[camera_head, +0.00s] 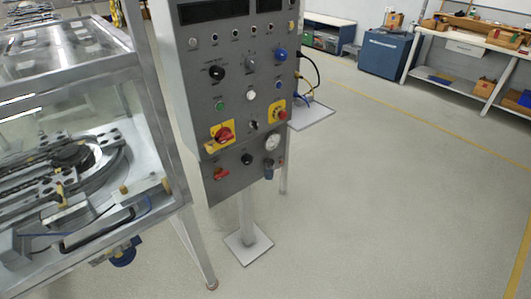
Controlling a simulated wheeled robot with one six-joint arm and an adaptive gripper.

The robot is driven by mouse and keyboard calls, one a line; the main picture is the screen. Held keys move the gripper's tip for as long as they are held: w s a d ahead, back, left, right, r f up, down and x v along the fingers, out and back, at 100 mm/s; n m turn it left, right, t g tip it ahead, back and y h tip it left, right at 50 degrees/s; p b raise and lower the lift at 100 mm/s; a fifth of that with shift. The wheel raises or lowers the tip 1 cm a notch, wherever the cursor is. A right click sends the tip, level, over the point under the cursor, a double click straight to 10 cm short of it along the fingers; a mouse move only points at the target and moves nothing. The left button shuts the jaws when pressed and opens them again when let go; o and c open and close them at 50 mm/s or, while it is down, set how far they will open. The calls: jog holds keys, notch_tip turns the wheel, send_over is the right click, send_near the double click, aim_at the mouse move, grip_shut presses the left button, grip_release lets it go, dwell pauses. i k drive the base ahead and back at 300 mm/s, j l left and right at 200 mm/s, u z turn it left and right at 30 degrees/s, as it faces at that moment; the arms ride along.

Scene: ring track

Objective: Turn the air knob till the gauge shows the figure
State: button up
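A grey control panel (208,111) stands upright on a post in the middle of the view. A small round white-faced gauge (272,141) sits at its lower right; its needle and figures are too small to read. A black knob (247,159) is on the lower panel, left of the gauge. I cannot tell for sure which of these is the air knob. My gripper is not in view.
A framed, clear-sided machine (160,110) with a curved track stands close at the left. The panel's post ends in a flat foot plate (248,243). A blue cabinet (385,54) and a workbench (460,60) stand at the back. The floor (400,190) at the right is clear.

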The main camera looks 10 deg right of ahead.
aim_at(247, 158)
jog(key=i+l+u, duration=0.2)
jog(key=i, duration=0.25)
jog(key=i+l+u, duration=0.2)
jog(key=i+l, duration=0.2)
